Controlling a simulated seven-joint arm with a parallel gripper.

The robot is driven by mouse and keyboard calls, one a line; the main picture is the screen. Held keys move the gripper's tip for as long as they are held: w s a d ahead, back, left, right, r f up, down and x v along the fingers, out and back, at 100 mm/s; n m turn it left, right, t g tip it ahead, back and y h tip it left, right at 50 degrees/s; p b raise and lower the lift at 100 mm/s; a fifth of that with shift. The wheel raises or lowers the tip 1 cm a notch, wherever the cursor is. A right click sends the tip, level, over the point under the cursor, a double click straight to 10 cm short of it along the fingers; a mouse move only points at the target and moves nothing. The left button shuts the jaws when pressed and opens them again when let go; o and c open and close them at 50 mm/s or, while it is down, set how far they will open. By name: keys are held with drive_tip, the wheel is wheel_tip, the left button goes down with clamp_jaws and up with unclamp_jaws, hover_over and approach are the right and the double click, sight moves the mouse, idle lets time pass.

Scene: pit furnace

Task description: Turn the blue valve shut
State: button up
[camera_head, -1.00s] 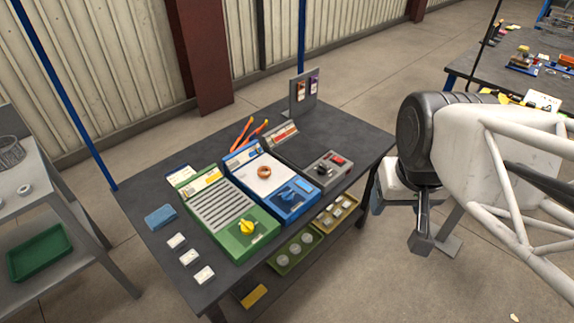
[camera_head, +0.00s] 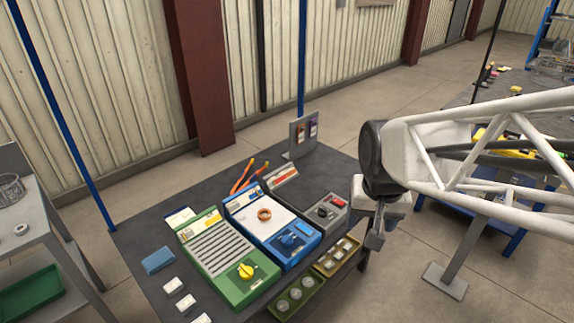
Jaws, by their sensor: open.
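The blue valve (camera_head: 291,241) is a small blue knob at the front right of a blue-framed unit (camera_head: 258,225) with a white top. An orange-brown ring (camera_head: 264,214) lies on that white top. My gripper (camera_head: 372,243) hangs at the end of my arm, off the right edge of the table, to the right of the blue valve and apart from it. It is open; nothing shows between its fingers.
A green unit (camera_head: 222,250) with a yellow knob (camera_head: 246,271) stands left of the blue one. A grey control box (camera_head: 325,213) stands to its right. Orange-handled pliers (camera_head: 246,176) and an upright panel (camera_head: 303,135) are behind.

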drive_tip(key=w+a+f+m, duration=0.1)
drive_tip(key=w+a+f, duration=0.35)
drive_tip(key=w, duration=0.45)
drive_tip(key=m+g, duration=0.2)
drive_tip(key=m, duration=0.1)
hover_over(287, 237)
drive_tip(key=f, duration=2)
drive_tip(key=shift+s+d+f, duration=0.15)
drive_tip(key=shift+d+f, duration=0.1)
drive_tip(key=shift+f, duration=0.05)
drive_tip(key=shift+w+a+f, duration=0.2)
drive_tip(key=shift+f, duration=0.25)
drive_tip(key=shift+f, duration=0.1)
drive_tip(key=shift+f, duration=3.8)
drive_tip(key=c, duration=0.9)
